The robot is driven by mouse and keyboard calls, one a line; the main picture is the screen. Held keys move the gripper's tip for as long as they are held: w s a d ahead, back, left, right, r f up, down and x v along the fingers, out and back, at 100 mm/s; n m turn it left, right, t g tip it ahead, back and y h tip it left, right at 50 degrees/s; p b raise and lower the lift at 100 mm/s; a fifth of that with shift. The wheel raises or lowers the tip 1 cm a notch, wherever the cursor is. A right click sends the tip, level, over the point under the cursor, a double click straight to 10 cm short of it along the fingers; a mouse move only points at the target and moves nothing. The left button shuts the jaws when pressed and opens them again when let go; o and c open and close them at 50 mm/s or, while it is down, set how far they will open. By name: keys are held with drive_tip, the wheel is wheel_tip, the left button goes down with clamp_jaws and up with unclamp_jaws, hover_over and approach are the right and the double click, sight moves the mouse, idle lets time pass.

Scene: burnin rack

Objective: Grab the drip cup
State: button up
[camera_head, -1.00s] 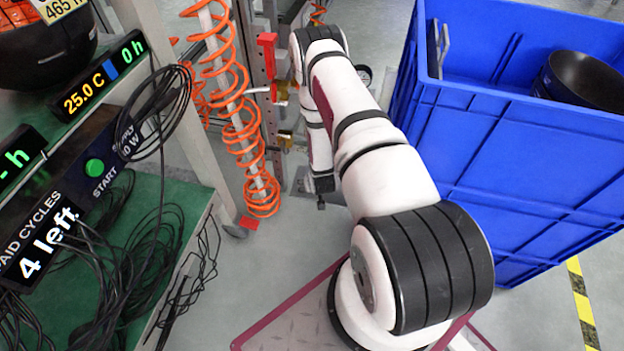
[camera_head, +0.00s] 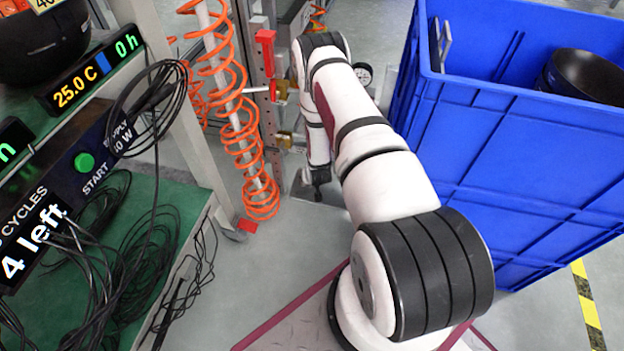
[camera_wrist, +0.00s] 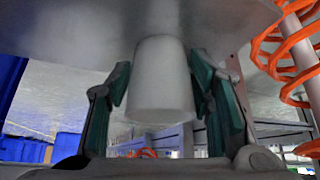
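The pale grey drip cup (camera_wrist: 160,82) is in the middle of the wrist view, its wider end toward the bottom of the picture. Its upper end meets a broad grey surface (camera_wrist: 70,30). My gripper (camera_wrist: 163,88) has one green-padded finger on each side of the cup, spread about its width. The right pad looks very near the cup's side; a narrow gap shows at the left. I cannot tell any firm contact. In the head view my gripper is small and mostly hidden by my arm, and I cannot make out the cup.
Orange coiled hoses (camera_head: 240,135) hang around a pole left of my arm. A large blue bin (camera_head: 540,160) with a black bowl (camera_head: 585,78) inside stands close on the right. A green-topped bench (camera_head: 170,235) with loose black cables is at the left.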

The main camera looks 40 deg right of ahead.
drive_tip(key=c, duration=0.6)
